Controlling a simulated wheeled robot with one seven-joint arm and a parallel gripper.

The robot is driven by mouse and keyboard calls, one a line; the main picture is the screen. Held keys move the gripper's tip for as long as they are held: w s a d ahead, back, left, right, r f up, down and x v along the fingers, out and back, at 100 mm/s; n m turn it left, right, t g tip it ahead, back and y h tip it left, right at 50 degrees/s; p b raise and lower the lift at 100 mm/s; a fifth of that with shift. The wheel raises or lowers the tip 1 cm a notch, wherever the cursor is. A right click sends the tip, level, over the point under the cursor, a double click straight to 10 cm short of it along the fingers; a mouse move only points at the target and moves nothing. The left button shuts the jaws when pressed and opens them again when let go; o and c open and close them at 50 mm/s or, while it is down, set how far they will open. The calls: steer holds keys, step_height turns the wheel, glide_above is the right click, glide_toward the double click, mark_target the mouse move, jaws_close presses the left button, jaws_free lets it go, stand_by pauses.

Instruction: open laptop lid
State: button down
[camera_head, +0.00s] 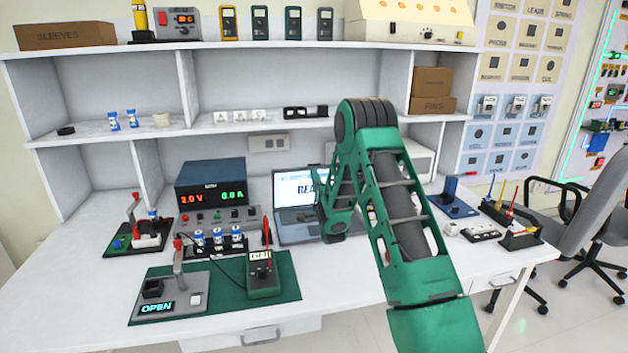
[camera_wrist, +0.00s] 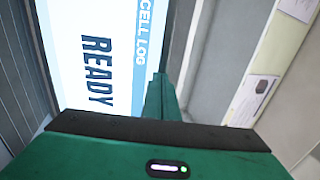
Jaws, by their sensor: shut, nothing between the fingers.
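The laptop (camera_head: 296,230) stands on the white workbench with its lid raised and its lit screen (camera_head: 296,189) facing me. Part of the screen is hidden behind my green arm. In the wrist view the screen (camera_wrist: 85,60) fills the left side, turned sideways, showing "CELL LOG" and "READY". My gripper (camera_wrist: 162,95) shows there as a green finger beside the screen's edge, shut and empty. I cannot tell whether it touches the lid. In the head view the fingertips are hidden behind my arm.
A power supply (camera_head: 211,188) and batteries in a holder (camera_head: 218,240) stand left of the laptop. A green mat (camera_head: 213,312) with a meter (camera_head: 262,275) lies in front. A shelf (camera_head: 240,128) runs behind. A blue stand (camera_head: 451,200) is at right.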

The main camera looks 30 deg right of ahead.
mark_target(312, 166)
steer(key=shift+w+d+r+g+y, duration=0.1)
steer(key=shift+w+d+r+g, duration=0.2)
steer(key=shift+w, duration=0.35)
steer(key=shift+w+d+r+g+y, duration=0.1)
steer(key=shift+w+r+g, duration=0.3)
steer(key=shift+w, duration=0.2)
steer(key=shift+w+d+r+g+y, duration=0.15)
steer(key=shift+w+r+g, duration=0.2)
steer(key=shift+w, duration=0.3)
steer(key=shift+g, duration=0.75)
steer(key=x, duration=0.5)
steer(key=shift+a+r, duration=0.1)
steer(key=shift+r, duration=0.2)
steer(key=shift+s, duration=0.1)
steer(key=r+v, duration=0.1)
steer(key=v, duration=1.2)
steer(key=shift+s+r, duration=0.4)
steer(key=shift+y, duration=0.25)
